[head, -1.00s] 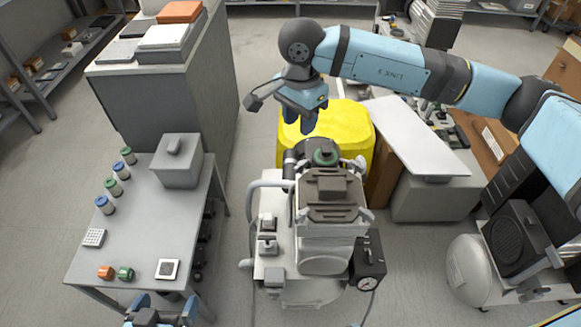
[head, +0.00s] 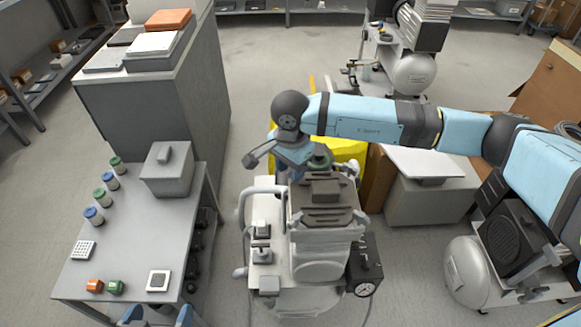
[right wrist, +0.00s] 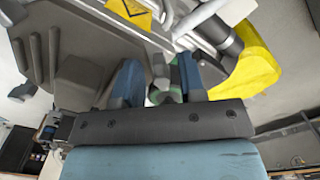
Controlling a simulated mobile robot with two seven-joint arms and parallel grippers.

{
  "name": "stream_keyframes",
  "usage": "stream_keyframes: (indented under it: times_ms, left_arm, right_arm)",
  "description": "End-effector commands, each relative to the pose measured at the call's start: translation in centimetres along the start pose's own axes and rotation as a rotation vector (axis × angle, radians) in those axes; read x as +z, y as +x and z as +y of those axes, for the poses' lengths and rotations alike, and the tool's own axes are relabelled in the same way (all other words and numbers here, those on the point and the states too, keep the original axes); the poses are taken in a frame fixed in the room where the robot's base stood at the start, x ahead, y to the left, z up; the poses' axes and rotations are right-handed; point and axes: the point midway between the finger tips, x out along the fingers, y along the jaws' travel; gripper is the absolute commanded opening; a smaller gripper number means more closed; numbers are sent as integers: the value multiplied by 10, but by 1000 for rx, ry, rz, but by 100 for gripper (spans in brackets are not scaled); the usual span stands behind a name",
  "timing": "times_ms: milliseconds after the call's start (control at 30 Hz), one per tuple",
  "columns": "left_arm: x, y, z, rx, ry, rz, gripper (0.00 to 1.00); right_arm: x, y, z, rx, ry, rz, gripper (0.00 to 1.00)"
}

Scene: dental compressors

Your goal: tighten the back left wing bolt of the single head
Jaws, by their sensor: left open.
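The single head (head: 327,197) is the grey block with dark ribbed top on the compressor in the head view. A pale wing bolt (head: 353,168) shows at its back right; the back left corner is hidden behind my right gripper (head: 294,172). That gripper points down there from behind. In the right wrist view its two blue fingers (right wrist: 160,85) stand apart. A pale grey part (right wrist: 158,68), possibly the wing bolt, and a green round part show between them; contact cannot be told. My left gripper (head: 156,318) is open and empty at the bottom edge.
A green-topped cap (head: 320,157) stands just behind the head. A tubular handle (head: 243,205) rises at its left, and a gauge box (head: 365,268) sits at its right. A yellow object (head: 350,150) lies behind. A side table (head: 130,235) with small jars stands left.

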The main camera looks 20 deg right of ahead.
Motion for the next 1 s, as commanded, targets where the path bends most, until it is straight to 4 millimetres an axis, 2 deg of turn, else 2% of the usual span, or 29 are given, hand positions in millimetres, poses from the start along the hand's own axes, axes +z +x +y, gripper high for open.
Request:
stream_keyframes:
  times_ms: [133,167,300,667,1000]
  left_arm:
    - [-1,0,0,0,0,2,100]
    - [-1,0,0,0,1,2,100]
    - [-1,0,0,1,2,3,100]
    - [-1,0,0,1,4,5,100]
    - [-5,1,1,5,1,27,100]
  right_arm:
    - [0,0,0,0,0,0,37]
    - [0,0,0,0,0,0,33]
    - [0,0,0,0,0,0,0]
    - [0,0,0,0,27,0,0]
    - [0,0,-2,0,227,1,0]
